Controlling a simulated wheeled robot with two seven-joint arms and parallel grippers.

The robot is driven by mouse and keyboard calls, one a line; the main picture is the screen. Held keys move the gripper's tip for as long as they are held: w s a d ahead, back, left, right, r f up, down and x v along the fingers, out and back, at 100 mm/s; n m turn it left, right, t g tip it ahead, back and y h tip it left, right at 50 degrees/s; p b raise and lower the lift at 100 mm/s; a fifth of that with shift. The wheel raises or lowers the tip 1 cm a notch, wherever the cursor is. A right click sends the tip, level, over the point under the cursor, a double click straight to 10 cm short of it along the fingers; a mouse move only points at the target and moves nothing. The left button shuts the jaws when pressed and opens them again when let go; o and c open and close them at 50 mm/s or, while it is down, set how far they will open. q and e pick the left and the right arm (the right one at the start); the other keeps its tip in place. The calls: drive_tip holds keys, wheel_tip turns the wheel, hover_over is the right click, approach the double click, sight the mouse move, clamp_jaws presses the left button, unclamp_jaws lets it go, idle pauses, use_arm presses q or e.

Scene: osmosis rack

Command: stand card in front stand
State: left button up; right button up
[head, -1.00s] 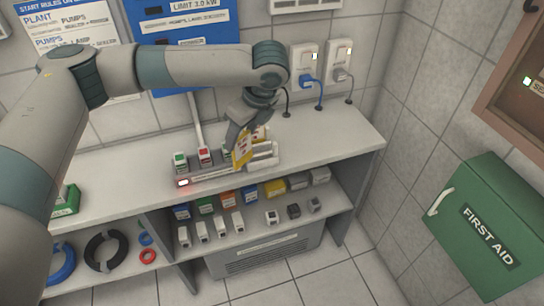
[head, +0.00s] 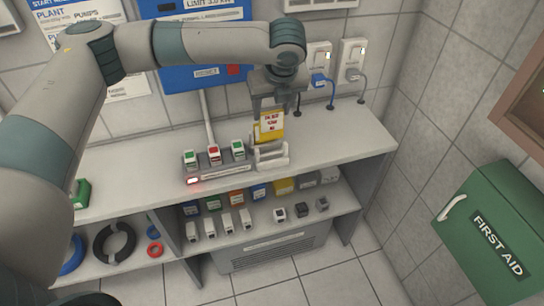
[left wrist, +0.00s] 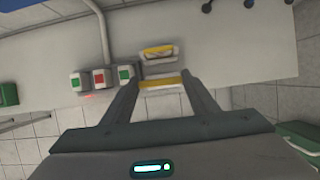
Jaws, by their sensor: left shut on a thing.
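My left gripper (head: 270,117) is shut on a yellow card (head: 270,131) with a white, red-lettered label. It holds the card upright above the white front stand (head: 272,158) on the bench top. I cannot tell whether the card's lower edge touches the stand. In the left wrist view the card (left wrist: 160,83) shows edge-on between the fingers, over the front stand. A second pale stand with something yellow in it (left wrist: 158,53) is behind it, towards the wall; the card and gripper mostly hide it in the head view. My right gripper is not in view.
A power strip (head: 222,172) with green and red switch blocks lies just left of the stands. Plugs and cables (head: 322,82) are on the wall behind. The bench top (head: 345,138) to the right is clear. A green first aid box (head: 490,235) hangs at right.

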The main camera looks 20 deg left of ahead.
sight(272, 137)
use_arm(q)
drive_tip(key=shift+f+p, duration=0.8)
drive_tip(key=shift+f, duration=2.25)
drive_tip(key=shift+f+p, duration=0.55)
drive_tip(key=shift+f, duration=1.35)
drive_tip(key=o, duration=1.3)
drive_tip(key=shift+f, duration=0.1)
drive_tip(key=b+v, duration=0.2)
drive_tip(key=v, duration=1)
drive_tip(key=shift+b, duration=0.3)
